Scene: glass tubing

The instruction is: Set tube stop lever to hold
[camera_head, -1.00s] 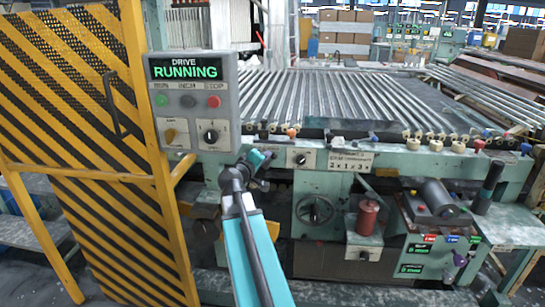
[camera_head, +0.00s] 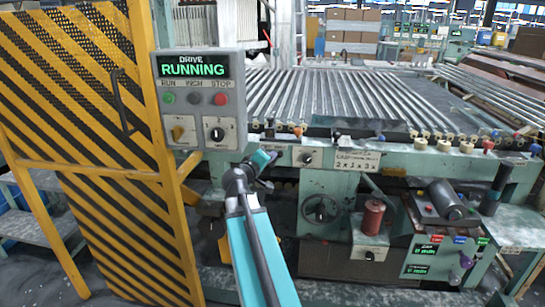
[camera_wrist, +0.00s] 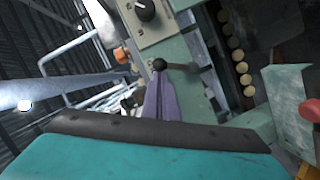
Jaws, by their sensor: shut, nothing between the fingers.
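In the wrist view, a dark lever with a round black ball knob (camera_wrist: 160,65) lies across a pale green machine face. It looks like the tube stop lever, but I see no label that names it. My gripper (camera_wrist: 159,80) shows as two purple fingers closed together, empty, with their tips right by the knob. I cannot tell whether they touch it. In the head view, my gripper (camera_head: 268,160) is in front of the machine's front rail, right of the drive panel (camera_head: 239,65). The lever is not clearly seen there, and its setting cannot be read.
The drive panel display reads RUNNING, above several buttons and two switches. A yellow-and-black striped guard (camera_head: 75,90) stands at left. Glass tubes (camera_head: 330,95) lie across the machine bed. A handwheel (camera_head: 320,209) and a red cylinder (camera_head: 372,217) sit below the rail.

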